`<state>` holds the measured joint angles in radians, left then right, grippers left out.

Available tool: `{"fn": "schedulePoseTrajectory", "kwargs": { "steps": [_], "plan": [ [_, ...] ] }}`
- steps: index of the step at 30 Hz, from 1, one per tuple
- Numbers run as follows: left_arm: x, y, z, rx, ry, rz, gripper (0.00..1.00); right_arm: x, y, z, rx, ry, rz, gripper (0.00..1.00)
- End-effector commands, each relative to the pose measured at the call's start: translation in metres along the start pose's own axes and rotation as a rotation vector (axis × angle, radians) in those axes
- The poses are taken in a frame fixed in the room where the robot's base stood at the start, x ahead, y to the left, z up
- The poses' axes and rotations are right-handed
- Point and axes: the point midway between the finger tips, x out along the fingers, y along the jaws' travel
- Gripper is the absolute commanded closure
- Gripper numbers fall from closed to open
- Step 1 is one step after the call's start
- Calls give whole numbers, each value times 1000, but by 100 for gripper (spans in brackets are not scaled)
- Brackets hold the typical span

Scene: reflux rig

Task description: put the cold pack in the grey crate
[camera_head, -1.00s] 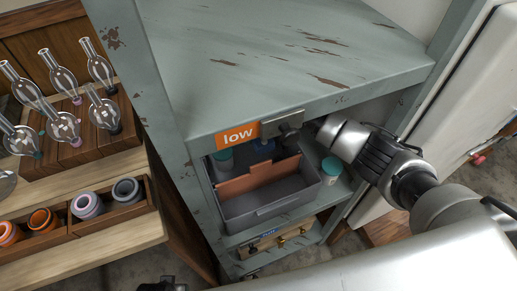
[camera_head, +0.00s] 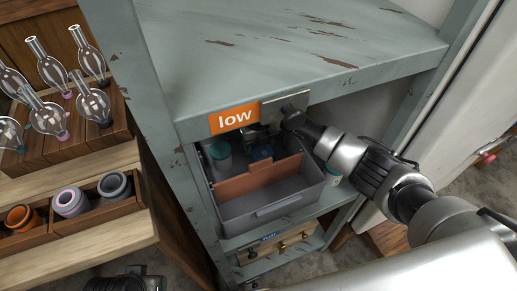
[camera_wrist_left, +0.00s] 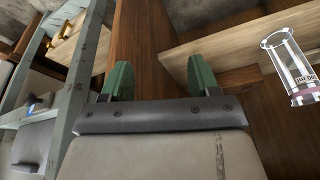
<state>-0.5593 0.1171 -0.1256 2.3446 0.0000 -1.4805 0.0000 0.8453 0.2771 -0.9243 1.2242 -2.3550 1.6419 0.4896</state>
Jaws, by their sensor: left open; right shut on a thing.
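The grey crate (camera_head: 270,211) stands on the shelf below the one labelled "low", with a brown divider (camera_head: 258,177) across it. My right gripper (camera_head: 262,136) reaches in under the upper shelf, above the crate's back compartment. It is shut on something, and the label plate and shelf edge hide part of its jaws. A dark blue thing (camera_head: 262,153), seemingly the cold pack, shows just below the jaws; I cannot tell whether it touches the crate. My left gripper (camera_wrist_left: 160,80) is open and empty in the left wrist view, away from the crate.
A green-lidded jar (camera_head: 220,155) is in the crate's back left. The upper shelf (camera_head: 290,50) is bare and overhangs the crate. Glassware (camera_head: 92,100) and ring-shaped items (camera_head: 70,201) fill the left bench.

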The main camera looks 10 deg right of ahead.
Motion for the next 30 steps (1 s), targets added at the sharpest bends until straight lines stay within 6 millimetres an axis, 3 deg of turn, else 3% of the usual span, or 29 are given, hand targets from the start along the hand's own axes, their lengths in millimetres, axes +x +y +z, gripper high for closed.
{"fn": "schedulePoseTrajectory", "kwargs": {
  "steps": [7,20,21,25,30],
  "plan": [
    [-29,-1,2,-1,15,-3,39,12,0,0,0,-1,2,69],
    [-28,-1,3,-2,15,-3,39,16,0,0,0,-1,0,69],
    [-29,-1,2,-2,15,-3,39,15,0,0,0,-1,0,36],
    [-29,-1,2,-2,15,-3,39,15,0,0,0,0,0,16],
    [-29,-1,2,-2,15,-3,39,15,0,0,0,0,0,15]
  ]
}}
